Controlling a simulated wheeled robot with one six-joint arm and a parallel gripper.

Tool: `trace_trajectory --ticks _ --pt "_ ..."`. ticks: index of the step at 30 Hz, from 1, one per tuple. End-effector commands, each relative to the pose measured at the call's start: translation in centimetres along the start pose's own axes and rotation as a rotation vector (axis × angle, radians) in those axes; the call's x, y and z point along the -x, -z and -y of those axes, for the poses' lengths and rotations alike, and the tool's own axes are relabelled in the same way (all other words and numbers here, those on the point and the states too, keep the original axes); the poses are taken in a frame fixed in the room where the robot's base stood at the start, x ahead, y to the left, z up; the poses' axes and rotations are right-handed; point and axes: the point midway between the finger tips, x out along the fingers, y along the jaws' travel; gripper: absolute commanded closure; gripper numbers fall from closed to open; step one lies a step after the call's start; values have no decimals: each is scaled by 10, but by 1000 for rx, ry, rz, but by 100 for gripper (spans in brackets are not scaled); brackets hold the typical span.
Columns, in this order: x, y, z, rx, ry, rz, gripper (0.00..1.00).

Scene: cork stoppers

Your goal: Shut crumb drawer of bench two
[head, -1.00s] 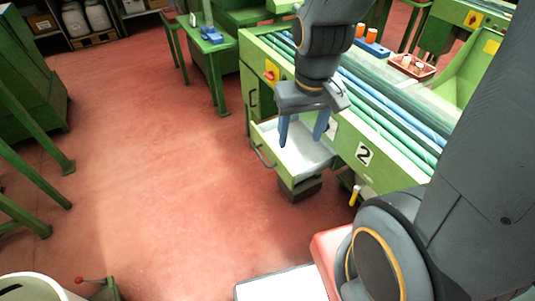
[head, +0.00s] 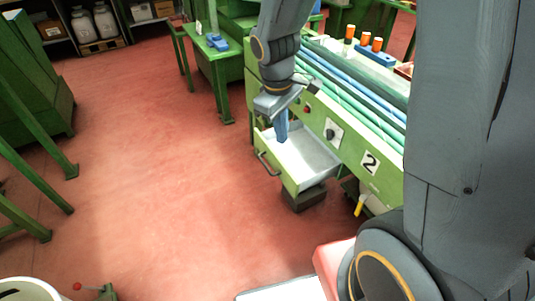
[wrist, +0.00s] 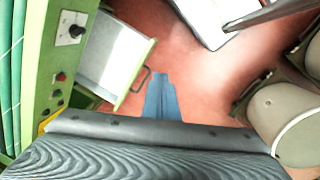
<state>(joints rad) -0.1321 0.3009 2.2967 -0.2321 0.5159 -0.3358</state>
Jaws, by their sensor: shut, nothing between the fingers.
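The crumb drawer (head: 307,155) of bench two stands pulled out, with a pale inside and a green front (head: 285,172) with a dark handle (head: 265,164). Bench two (head: 345,137) is green and bears a white plate with a 2 (head: 370,162). In the wrist view the blue fingers (wrist: 162,84) show over the floor just outside the drawer front, beside the handle (wrist: 142,80). I cannot tell whether they touch it.
Red floor (head: 170,190) lies open in front of the drawer. A knob (head: 331,133) sits on the bench face, and a yellow-handled valve (head: 359,206) hangs below. Pale round bins (wrist: 285,110) stand at the right of the wrist view. Orange-topped stoppers or bobbins stand on the bench.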

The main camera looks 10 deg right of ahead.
Motion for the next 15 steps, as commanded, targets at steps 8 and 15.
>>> trace_trajectory --ticks 8,15 --pt "-77 96 -11 667 -74 128 100" --pt "-126 151 -10 1065 -120 221 100"
